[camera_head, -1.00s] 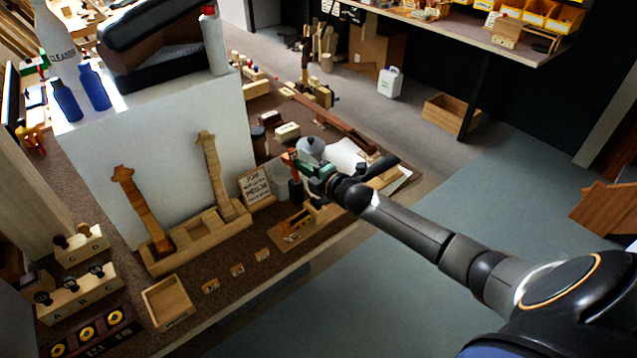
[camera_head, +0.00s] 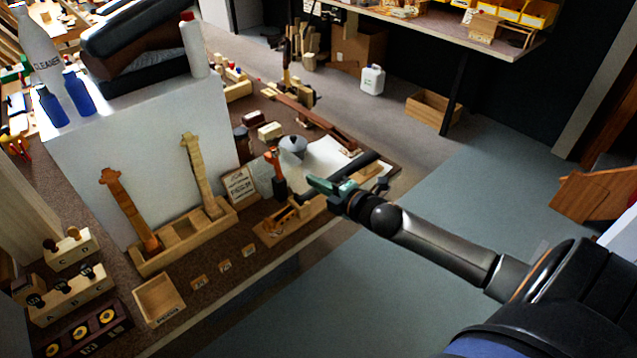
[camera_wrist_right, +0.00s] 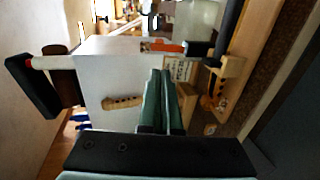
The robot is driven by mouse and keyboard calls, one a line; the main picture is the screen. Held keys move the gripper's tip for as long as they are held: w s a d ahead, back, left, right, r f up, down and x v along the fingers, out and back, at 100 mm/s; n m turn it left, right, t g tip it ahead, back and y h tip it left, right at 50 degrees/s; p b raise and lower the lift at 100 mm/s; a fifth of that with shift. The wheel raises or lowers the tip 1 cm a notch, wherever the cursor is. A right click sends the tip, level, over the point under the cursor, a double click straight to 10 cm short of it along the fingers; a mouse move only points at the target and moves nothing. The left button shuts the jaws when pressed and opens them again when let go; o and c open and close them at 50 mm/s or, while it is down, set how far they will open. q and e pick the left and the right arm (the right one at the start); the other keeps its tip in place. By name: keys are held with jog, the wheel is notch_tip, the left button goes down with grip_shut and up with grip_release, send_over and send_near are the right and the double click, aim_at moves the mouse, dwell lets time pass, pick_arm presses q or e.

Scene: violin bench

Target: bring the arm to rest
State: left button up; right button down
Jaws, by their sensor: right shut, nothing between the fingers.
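My right gripper (camera_head: 321,189) has green fingers and is shut and empty. In the head view it hangs over the bench's front edge, just right of a small wooden rack (camera_head: 290,222). In the right wrist view the two green fingers (camera_wrist_right: 161,95) lie together with nothing held between them. The right arm reaches in from the lower right. My left gripper is not in view.
The bench (camera_head: 262,268) holds two violin necks (camera_head: 127,207) (camera_head: 203,178) in a wooden stand, an open wooden box (camera_head: 160,300) and labelled blocks (camera_head: 68,296). A white block (camera_head: 95,150) stands behind them. Clear floor (camera_head: 440,210) lies right of the bench.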

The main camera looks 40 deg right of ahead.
jog(key=shift+s+r, duration=0.1)
jog(key=shift+s, duration=0.3)
